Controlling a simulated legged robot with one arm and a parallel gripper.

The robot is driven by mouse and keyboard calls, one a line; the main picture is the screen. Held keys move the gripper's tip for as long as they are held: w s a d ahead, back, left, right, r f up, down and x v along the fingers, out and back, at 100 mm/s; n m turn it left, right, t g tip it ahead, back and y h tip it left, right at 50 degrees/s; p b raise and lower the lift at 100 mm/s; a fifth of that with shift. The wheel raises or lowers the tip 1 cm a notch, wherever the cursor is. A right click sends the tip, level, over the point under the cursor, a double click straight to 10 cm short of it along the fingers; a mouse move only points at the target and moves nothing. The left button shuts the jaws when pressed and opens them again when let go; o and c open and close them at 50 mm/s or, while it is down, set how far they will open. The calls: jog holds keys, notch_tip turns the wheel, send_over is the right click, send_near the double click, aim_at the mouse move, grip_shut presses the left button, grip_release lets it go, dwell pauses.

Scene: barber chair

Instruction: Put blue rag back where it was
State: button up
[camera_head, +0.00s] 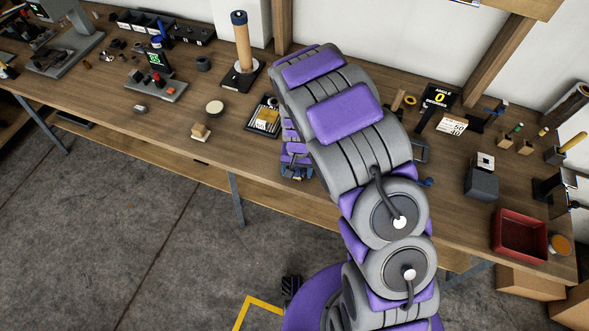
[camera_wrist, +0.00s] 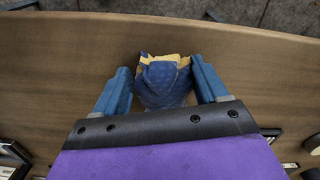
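The blue rag (camera_wrist: 165,82), crumpled with yellowish edges, is on or just above the wooden workbench (camera_wrist: 70,60) near its edge in the wrist view. My gripper (camera_wrist: 161,66) has its two blue fingers wide apart, one on each side of the rag. A narrow gap shows by the left finger, and the right finger is close to or touching the rag. In the head view my gripper (camera_head: 297,173) is low at the bench's front edge, and the rag cannot be made out behind my arm.
A small dark tray with a yellow item (camera_head: 265,117) is just left of my gripper. A beige block (camera_head: 201,132) and a round-topped piece (camera_head: 214,108) stand further left. A red bin (camera_head: 520,235) and a grey box (camera_head: 482,184) are at right.

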jog(key=shift+o, duration=1.4)
jog(key=shift+d+r, duration=0.1)
jog(key=shift+d, duration=0.65)
jog(key=shift+a, duration=1.1)
jog(key=shift+a+r, duration=0.2)
jog(key=shift+r, duration=0.1)
jog(key=r, duration=0.2)
jog(key=d+r+p, duration=0.1)
jog(key=r, duration=0.1)
jog(key=d+r, duration=0.1)
jog(key=shift+w+d+r+p, duration=0.1)
jog(key=shift+w+r+p, duration=0.1)
jog(key=shift+r+p, duration=0.2)
jog(key=s+d+r, duration=0.4)
jog(key=s+r, duration=0.1)
jog(key=r, duration=0.4)
jog(key=s+d+r, duration=0.4)
jog(key=r, duration=0.5)
jog(key=s+d+r, duration=0.2)
jog(key=s+r, duration=0.2)
jog(key=s, duration=0.7)
jog(key=s+d+r+n+g, duration=0.1)
jog(key=s+d+r, duration=0.2)
jog(key=s, duration=0.8)
jog(key=shift+d+r+p, duration=0.2)
jog(key=shift+r+p, duration=0.25)
jog(key=shift+r, duration=0.1)
